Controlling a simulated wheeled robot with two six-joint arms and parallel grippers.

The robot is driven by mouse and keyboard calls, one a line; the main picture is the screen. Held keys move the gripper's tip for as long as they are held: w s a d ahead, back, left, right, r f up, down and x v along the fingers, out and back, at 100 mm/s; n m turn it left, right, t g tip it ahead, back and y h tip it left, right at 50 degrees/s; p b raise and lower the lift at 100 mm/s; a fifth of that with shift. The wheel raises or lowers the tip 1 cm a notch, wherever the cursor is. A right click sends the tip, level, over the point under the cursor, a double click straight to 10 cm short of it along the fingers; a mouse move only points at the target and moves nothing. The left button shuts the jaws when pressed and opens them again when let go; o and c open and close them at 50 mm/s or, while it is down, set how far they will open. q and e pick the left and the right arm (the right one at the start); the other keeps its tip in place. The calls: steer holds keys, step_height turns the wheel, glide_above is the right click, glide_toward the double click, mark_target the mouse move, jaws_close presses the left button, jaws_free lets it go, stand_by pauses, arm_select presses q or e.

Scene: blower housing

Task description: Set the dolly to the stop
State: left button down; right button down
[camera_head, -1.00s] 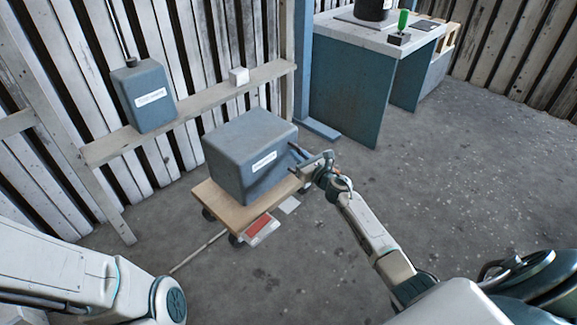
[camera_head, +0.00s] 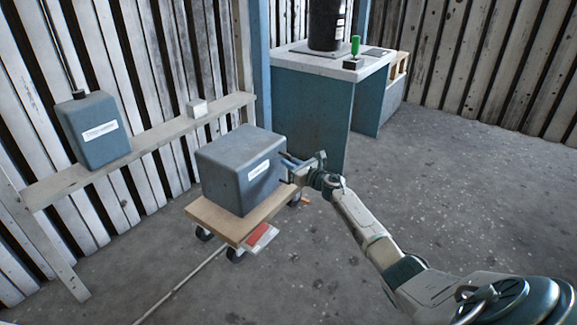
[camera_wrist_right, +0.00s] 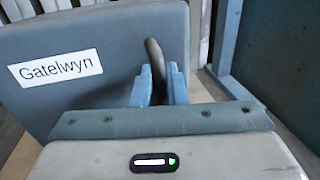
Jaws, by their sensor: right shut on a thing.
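The dolly (camera_head: 222,222) is a low wooden platform on dark casters, standing on the floor left of centre in the head view. A grey-blue box (camera_head: 240,165) with a white label sits on it; in the wrist view the label on the box (camera_wrist_right: 110,75) reads "Gatelwyn". My right gripper (camera_head: 292,163) is at the box's right side. No stop can be identified for certain. My left gripper is out of view.
A red-and-white plate (camera_head: 261,236) is at the dolly's front edge. A pale strip (camera_head: 180,285) runs along the floor to the lower left. A blue workbench (camera_head: 308,115) stands behind the dolly. A shelf rail (camera_head: 150,145) lines the left wall. Floor at right is open.

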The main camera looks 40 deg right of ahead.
steer(key=shift+d+r, duration=0.15)
steer(key=shift+d, duration=0.2)
steer(key=c, duration=1.9)
jaws_free()
steer(key=o, duration=0.3)
steer(key=shift+o, duration=0.2)
steer(key=s+d+p, duration=0.1)
steer(key=s+p, duration=0.1)
steer(key=s, duration=0.8)
steer(key=shift+s+d, duration=0.3)
